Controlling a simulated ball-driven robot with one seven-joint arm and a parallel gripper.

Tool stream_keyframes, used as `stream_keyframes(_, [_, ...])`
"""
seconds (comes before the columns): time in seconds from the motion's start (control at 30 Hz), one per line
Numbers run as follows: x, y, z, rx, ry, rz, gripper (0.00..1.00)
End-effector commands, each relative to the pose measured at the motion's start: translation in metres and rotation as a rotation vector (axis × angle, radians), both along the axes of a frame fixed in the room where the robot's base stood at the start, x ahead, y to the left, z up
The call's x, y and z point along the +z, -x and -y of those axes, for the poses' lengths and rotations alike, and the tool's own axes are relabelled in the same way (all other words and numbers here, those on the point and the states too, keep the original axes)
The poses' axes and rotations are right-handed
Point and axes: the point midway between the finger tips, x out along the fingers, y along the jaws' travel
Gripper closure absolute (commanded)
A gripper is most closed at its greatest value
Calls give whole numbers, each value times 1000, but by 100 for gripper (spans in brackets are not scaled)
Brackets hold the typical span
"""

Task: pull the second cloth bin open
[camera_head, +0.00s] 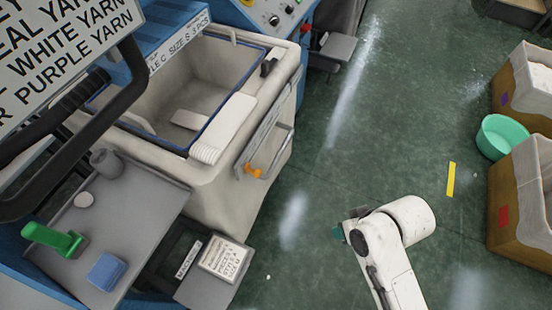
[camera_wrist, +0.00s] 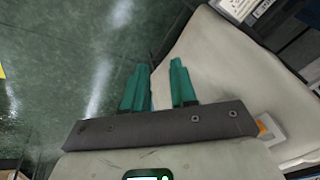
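A cream cloth bin (camera_head: 225,195) with a blue-edged opening stands at the blue machine, and folded white fabric shows at its opening. A grey bar handle (camera_head: 268,135) is on its right side, with an orange piece (camera_head: 252,170) at the handle's lower end. I cannot tell whether this is the second bin. My gripper (camera_head: 340,233) is over the floor to the right of the bin, mostly hidden by my arm. In the wrist view my gripper (camera_wrist: 158,85) has two teal fingers apart with nothing visible between them. The cream cloth (camera_wrist: 235,80) lies beyond and right of them.
A grey side table (camera_head: 125,210) holds a green tool (camera_head: 52,238) and a blue block (camera_head: 106,271). A lower grey shelf carries a label card (camera_head: 224,258). At right stand lined brown boxes (camera_head: 505,205) and a teal tub (camera_head: 500,137). The green floor between is clear.

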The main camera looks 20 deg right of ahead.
Motion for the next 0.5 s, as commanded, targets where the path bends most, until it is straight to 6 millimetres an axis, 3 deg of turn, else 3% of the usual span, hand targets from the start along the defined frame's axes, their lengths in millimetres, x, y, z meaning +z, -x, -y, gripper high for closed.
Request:
stream_keyframes(0.03, [-30,-24,-8,-52,-82,75,68])
stream_keyframes(0.13, [-53,-77,-24,-190,-291,244,59])
stream_keyframes(0.3, [-61,-152,-27,-453,-652,491,56])
stream_keyframes(0.4, [-57,-180,-17,-586,-823,591,56])
stream_keyframes(0.5, [-53,-197,-7,-679,-940,651,56])
